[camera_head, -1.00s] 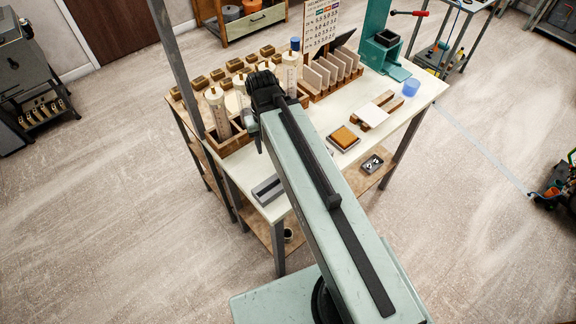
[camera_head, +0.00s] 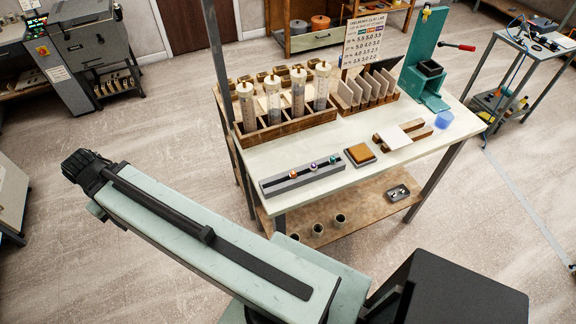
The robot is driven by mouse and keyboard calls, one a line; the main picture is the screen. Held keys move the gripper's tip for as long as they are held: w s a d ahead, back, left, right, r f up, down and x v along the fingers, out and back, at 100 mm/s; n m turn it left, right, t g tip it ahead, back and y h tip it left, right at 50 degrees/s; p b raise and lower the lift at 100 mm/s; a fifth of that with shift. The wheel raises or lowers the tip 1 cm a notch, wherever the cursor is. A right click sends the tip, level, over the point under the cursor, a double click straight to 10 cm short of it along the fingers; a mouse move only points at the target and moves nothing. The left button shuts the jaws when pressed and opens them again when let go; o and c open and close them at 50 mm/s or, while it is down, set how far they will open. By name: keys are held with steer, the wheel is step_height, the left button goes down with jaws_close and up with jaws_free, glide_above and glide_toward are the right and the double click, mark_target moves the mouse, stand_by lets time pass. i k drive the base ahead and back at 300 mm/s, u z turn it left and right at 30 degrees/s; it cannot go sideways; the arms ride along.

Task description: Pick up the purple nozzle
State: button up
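A grey slotted rack (camera_head: 284,184) lies along the front edge of the white workbench top. My gripper (camera_head: 80,168) is dark and far left of the bench, over open floor, well apart from the rack. Its fingers cannot be made out, and nothing is seen held in it.
A wooden box of clay tubes (camera_head: 283,132) stands behind the rack. The lower shelf holds cups and a small tray (camera_head: 398,193).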

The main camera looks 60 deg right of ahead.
mark_target(313, 167)
steer(key=u, duration=0.05)
steer(key=k, duration=1.5)
steer(key=u, duration=0.3)
steer(key=i, duration=1)
steer(key=u, duration=0.1)
